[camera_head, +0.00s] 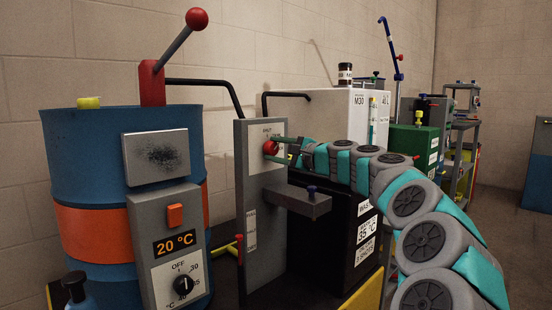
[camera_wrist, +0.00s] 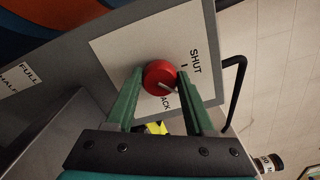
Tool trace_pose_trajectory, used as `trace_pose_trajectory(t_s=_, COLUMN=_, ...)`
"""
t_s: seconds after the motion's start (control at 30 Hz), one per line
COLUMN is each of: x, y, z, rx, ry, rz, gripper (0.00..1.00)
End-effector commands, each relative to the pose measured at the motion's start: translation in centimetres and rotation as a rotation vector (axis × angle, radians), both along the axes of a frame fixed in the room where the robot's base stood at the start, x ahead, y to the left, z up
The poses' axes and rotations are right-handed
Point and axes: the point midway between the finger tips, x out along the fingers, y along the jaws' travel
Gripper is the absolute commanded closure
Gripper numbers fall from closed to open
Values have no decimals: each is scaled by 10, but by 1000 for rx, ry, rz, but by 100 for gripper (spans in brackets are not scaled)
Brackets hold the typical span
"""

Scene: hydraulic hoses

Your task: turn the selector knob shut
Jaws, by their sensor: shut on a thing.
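The red selector knob (camera_head: 270,147) sits on a pale label plate (camera_head: 262,130) on the grey upright panel (camera_head: 246,200). In the wrist view the knob (camera_wrist: 158,76) is between the two green fingers of my gripper (camera_wrist: 158,86), which is shut on it. The knob's pale pointer line points down and right, between the SHUT word and a partly hidden word ending in "ACK". It does not line up with the tick beside SHUT (camera_wrist: 196,62). In the head view my gripper (camera_head: 283,152) reaches the knob from the right.
A grey shelf (camera_head: 298,201) juts out below the knob. A blue and orange drum (camera_head: 85,190) with a red-knobbed lever (camera_head: 180,45) and a dial box (camera_head: 168,240) stands left. A white tank (camera_head: 325,115) stands behind my arm. Black hoses run above the panel.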

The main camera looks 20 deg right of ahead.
Motion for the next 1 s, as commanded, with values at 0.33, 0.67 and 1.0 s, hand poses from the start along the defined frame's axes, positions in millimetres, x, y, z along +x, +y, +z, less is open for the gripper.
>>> trace_pose_trajectory(t_s=0.33, x=1, y=0, z=-8, rx=-312, ry=-113, rz=-1, gripper=100)
trace_pose_trajectory(t_s=0.67, x=0, y=1, z=-8, rx=-587, ry=-212, rz=1, gripper=100)
trace_pose_trajectory(t_s=1.0, x=1, y=2, z=-8, rx=-772, ry=-277, rz=5, gripper=100)
